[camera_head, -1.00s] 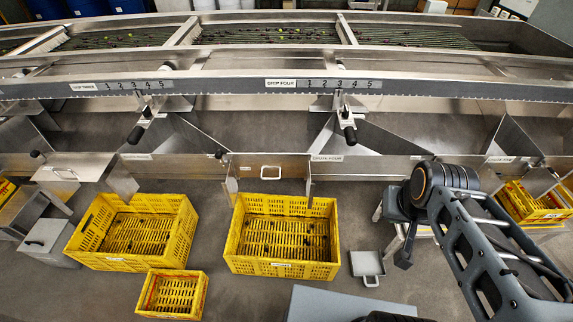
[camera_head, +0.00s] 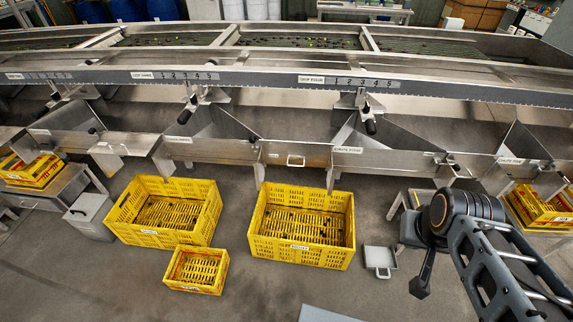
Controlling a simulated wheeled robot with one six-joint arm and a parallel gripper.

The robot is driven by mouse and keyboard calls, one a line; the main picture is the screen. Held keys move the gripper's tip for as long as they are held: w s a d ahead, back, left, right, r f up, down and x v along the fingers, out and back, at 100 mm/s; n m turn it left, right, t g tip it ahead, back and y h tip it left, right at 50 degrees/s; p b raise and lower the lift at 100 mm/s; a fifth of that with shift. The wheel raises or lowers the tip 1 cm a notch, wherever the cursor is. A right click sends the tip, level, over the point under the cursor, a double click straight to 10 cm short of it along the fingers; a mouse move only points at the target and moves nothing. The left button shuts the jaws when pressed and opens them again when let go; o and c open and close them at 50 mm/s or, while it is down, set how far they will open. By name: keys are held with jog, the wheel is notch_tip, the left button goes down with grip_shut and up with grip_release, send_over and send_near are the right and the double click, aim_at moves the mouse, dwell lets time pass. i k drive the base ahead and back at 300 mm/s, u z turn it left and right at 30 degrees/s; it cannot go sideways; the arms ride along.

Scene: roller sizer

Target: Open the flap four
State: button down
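A steel flap with a pale handle (camera_head: 295,155) stands upright in the front wall of the sorter, between two posts above the larger middle yellow crate (camera_head: 259,222). It looks shut. The label CHUTE FOUR (camera_head: 348,149) is on the wall just right of it, and the label DROP FOUR (camera_head: 311,79) is on the rail above. My arm comes in from the lower right, well right of the flap and apart from it. A dark end piece (camera_head: 420,286) hangs below its joint and may be my gripper; its fingers cannot be made out.
Another large yellow crate (camera_head: 211,217) and a small one (camera_head: 222,272) stand to the left. A grey scoop-like pan (camera_head: 379,260) lies on the floor right of the middle crate. A black-knobbed lever (camera_head: 370,127) hangs above chute four.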

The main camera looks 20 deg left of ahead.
aim_at(296, 155)
jog(key=u, duration=0.8)
jog(key=i, duration=0.95)
jog(key=z, duration=0.05)
jog(key=k, duration=1.3)
jog(key=u, duration=0.75)
jog(key=i, duration=1.2)
jog(key=z, duration=0.65)
jog(key=i, duration=0.4)
jog(key=z, duration=0.5)
